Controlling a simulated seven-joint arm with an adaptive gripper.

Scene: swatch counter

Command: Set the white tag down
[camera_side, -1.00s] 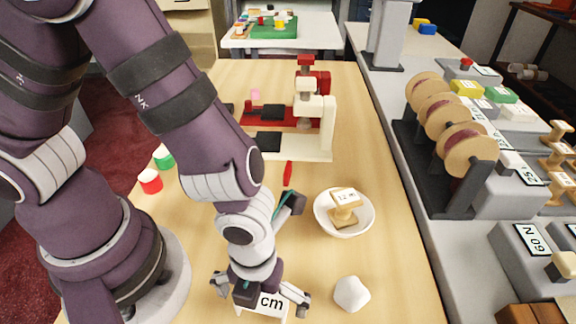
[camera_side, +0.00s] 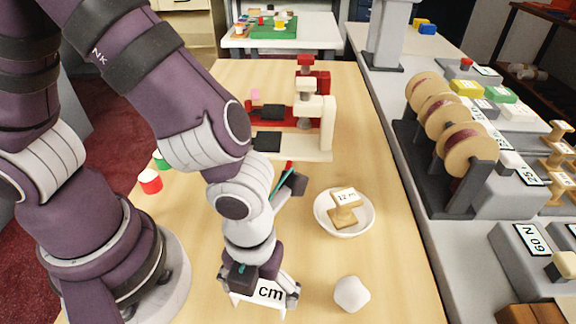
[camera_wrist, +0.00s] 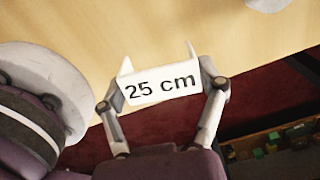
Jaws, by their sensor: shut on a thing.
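The white tag (camera_wrist: 160,86) reads "25 cm" in the wrist view and has upright folded ends. My gripper (camera_wrist: 165,95) is shut on it, with one finger at each end of the tag. In the side view the tag (camera_side: 270,292) shows its "cm" part below my gripper (camera_side: 262,288), near the front of the wooden table. The rest of its face is hidden behind the gripper. I cannot tell whether the tag touches the table.
A white faceted lump (camera_side: 351,294) lies nearer. Red and cream presses (camera_side: 318,120) stand behind.

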